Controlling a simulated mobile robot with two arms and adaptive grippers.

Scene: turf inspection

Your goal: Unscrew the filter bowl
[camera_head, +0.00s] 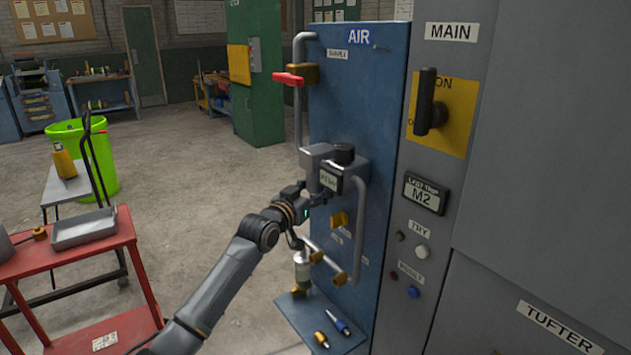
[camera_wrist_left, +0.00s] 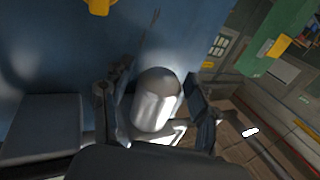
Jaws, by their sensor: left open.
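The filter unit (camera_head: 320,160) is a grey body on the blue AIR panel, beside a block with a black knob and a small display. My left gripper (camera_head: 310,199) is just below this unit in the head view and hides what hangs under it. In the left wrist view a rounded grey metallic cylinder, which looks like the filter bowl (camera_wrist_left: 157,98), lies between the two spread fingers of the left gripper (camera_wrist_left: 155,108). The fingers are open around it; I cannot tell whether they touch it. My right gripper is not in view.
A blue shelf (camera_head: 306,325) below holds a blue-handled tool (camera_head: 338,321) and a brass piece (camera_head: 321,339). A small pale cylinder (camera_head: 302,272) is above the shelf. A red-handled valve (camera_head: 288,79) is higher up. A red cart (camera_head: 78,262) stands left.

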